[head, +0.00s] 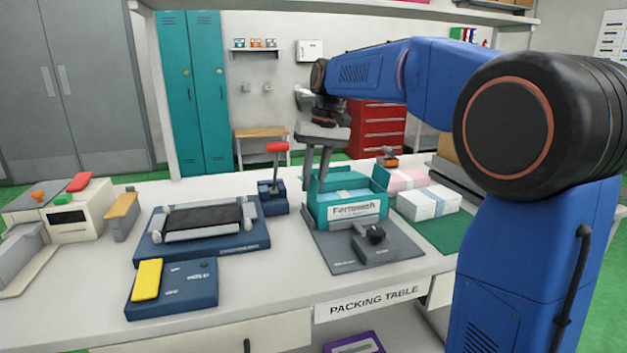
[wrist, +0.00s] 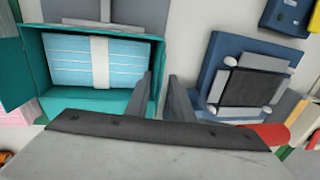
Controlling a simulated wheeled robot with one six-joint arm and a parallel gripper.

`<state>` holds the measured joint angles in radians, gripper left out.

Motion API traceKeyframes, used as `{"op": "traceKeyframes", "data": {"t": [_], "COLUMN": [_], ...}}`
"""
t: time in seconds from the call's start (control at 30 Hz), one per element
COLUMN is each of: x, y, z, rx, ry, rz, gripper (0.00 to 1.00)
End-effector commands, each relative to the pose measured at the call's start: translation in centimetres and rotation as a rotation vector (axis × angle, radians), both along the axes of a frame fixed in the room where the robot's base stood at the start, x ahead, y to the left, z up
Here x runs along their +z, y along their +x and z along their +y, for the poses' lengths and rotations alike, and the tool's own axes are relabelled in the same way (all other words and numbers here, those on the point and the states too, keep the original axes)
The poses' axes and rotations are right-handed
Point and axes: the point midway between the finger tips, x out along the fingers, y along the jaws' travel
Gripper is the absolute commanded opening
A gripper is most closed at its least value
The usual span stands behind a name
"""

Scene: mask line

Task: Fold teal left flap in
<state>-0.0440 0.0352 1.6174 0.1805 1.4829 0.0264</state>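The teal box (head: 347,211) stands on a grey fixture on the packing table, holding a banded stack of light-blue masks (wrist: 95,62). In the wrist view the box (wrist: 85,35) is upper left. Its left side in the head view is the right side there, where a narrow teal edge (wrist: 157,58), seen nearly edge-on, may be the left flap. The opposite flap (wrist: 12,72) stands outward. My gripper (head: 320,180) points down at the box's left side; its fingers (wrist: 161,80) are apart and empty, near that edge. I cannot tell whether they touch it.
A blue fixture with a dark pad (head: 202,219) lies to the left. A red-topped lever (head: 276,165) stands close to my gripper. Pink and white packs (head: 428,201) lie to the right.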

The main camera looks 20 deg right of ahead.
Motion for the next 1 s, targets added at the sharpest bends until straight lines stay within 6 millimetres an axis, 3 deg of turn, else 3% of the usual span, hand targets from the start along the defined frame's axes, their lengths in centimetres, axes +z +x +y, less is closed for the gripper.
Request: {"op": "traceKeyframes", "data": {"t": [0.03,0.1,0.57,1.0], "x": [0.0,0.0,0.0,-0.6], "y": [0.0,0.0,0.0,0.0], "z": [0.0,0.0,-0.4,-1.8], "rx": [0.000,0.000,-0.004,-0.007], "ry": [0.000,0.000,0.052,0.385], "rz": [0.000,0.000,0.001,0.001], "gripper": [0.14,0.00,0.00,0.00]}}
